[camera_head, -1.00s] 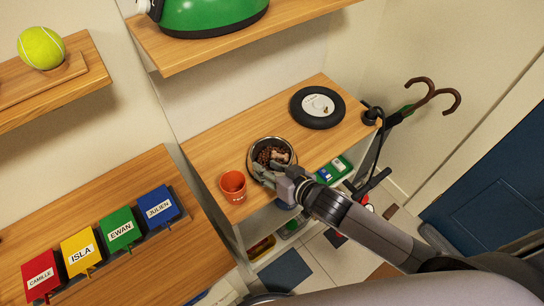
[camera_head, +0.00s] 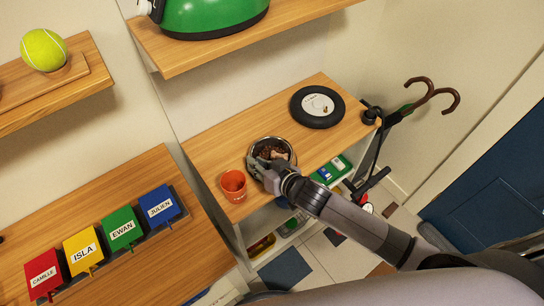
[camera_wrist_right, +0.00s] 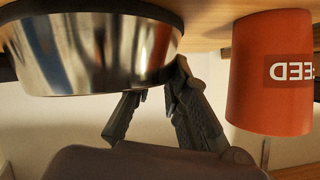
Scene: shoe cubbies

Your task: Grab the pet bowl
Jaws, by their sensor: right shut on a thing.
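The pet bowl (camera_head: 293,152) is a round metal bowl with brown kibble in it, standing on the wooden shelf in the head view. My right gripper (camera_head: 257,165) is at its near left rim, shut on it. In the right wrist view, which is upside down, the shiny bowl wall (camera_wrist_right: 90,50) fills the upper left. The fingers (camera_wrist_right: 158,88) straddle the rim there, one partly hidden by the bowl. The bowl appears to rest level on the shelf. My left gripper is not in view.
An orange cup (camera_head: 233,184) stands just left of the gripper, close to it; it also shows in the wrist view (camera_wrist_right: 268,80). A black disc (camera_head: 318,107) lies farther back on the shelf. Umbrella handles (camera_head: 432,94) stand right. A green item (camera_head: 332,169) sits below.

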